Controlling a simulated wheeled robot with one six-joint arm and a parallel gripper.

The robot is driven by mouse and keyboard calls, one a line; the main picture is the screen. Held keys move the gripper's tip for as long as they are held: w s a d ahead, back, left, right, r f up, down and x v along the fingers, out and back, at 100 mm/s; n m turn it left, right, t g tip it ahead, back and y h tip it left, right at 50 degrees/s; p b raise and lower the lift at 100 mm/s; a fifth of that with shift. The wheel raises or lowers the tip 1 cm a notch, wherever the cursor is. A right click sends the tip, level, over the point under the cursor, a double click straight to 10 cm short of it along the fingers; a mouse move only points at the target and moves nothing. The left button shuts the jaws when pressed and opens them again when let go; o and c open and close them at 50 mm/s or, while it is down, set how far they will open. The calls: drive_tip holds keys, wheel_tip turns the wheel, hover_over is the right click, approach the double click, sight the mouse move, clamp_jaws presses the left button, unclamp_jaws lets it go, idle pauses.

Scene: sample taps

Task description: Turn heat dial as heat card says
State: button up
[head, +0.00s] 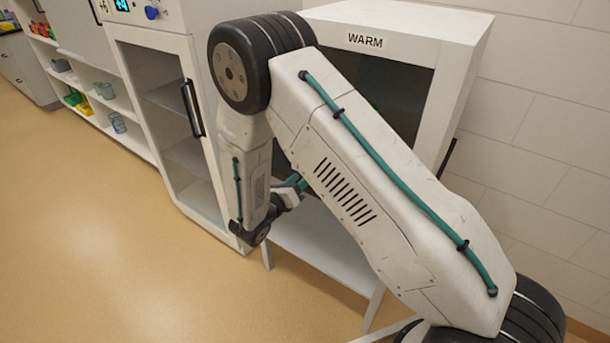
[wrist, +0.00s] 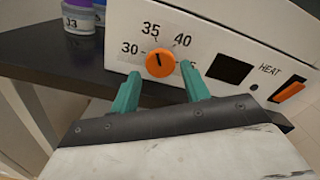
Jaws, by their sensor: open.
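The heat dial (wrist: 160,63) is a round orange knob on a white panel (wrist: 222,41) in the wrist view. The numbers 30, 35 and 40 stand around it, and another number at its right is partly hidden by a finger. Its dark mark points up, roughly toward 35. My gripper (wrist: 160,72) is open, with one teal finger at each lower side of the dial; I cannot tell whether they touch it. No heat card can be made out in either view. In the head view my arm hides much of the scene, and the dial is not seen.
An orange switch (wrist: 289,89) beside the word HEAT and a dark square window (wrist: 230,69) are on the panel. A jar marked J3 (wrist: 79,20) stands on a dark surface (wrist: 50,55). The head view shows a WARM cabinet (head: 463,28) and open floor (head: 90,230) at left.

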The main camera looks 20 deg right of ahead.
drive_tip(key=shift+v, duration=2.35)
drive_tip(key=shift+f, duration=0.1)
drive_tip(key=s+d+r+m+g+y, duration=0.1)
drive_tip(key=s+d+r+m+g, duration=0.35)
drive_tip(key=s+m+g, duration=0.3)
drive_tip(key=s+d+r+m+g+y, duration=0.1)
drive_tip(key=s+d+r+m+g, duration=0.4)
drive_tip(key=s+m, duration=0.35)
drive_tip(key=s+r+m+t+y, duration=0.3)
drive_tip(key=s+r+m+y, duration=0.9)
drive_tip(key=s+r+m, duration=0.3)
drive_tip(key=shift+s+r+y, duration=0.3)
drive_tip(key=shift+s+r, duration=0.95)
drive_tip(key=shift+r, duration=0.15)
